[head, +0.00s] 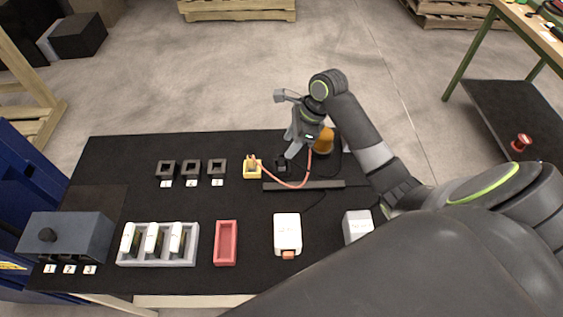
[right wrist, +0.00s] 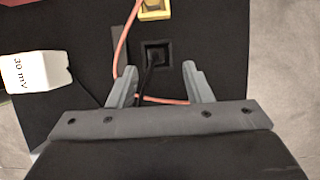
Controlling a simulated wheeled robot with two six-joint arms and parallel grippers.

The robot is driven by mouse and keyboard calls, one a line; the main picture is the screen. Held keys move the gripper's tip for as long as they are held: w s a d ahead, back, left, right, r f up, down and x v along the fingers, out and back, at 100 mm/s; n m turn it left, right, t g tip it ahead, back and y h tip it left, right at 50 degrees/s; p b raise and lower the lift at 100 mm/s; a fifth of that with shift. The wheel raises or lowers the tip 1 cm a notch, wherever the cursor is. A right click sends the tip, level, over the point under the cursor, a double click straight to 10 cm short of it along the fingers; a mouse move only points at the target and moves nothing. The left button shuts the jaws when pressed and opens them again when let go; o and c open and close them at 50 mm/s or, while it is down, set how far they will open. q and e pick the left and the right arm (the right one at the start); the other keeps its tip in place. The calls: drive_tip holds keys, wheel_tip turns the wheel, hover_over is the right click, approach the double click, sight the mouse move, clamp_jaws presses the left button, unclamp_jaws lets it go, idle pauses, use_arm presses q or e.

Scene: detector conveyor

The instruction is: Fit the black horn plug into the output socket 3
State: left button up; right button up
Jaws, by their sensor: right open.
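The black horn plug (right wrist: 156,58) appears to sit in a square black holder with a dark cable running back from it; the dark colours make its outline hard to read. In the head view the black holder (head: 282,167) is right of the yellow one. My right gripper (head: 290,147) is open just above and beside it. In the right wrist view the fingertips (right wrist: 161,70) are on either side of the cable, short of the holder, with nothing gripped. A black square socket labelled 3 (head: 217,167) stands at the back, and the grey box also has a 3 label (head: 90,269). My left gripper is out of view.
A yellow holder (head: 252,171) with an orange cable (head: 290,184) is close to the right gripper. A dark bar (head: 303,186), an orange lamp (head: 325,140), a white device (head: 288,231), a red tray (head: 225,258) and a white rack (head: 191,259) are on the black mat. The mat's middle left is clear.

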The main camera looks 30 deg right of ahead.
sight(282, 163)
drive_tip(key=shift+s+x, duration=0.2)
drive_tip(key=shift+x, duration=1.35)
drive_tip(key=shift+s+x, duration=0.15)
drive_tip(key=shift+x, duration=1.35)
drive_tip(key=shift+f, duration=0.1)
drive_tip(key=shift+c, duration=0.4)
clamp_jaws()
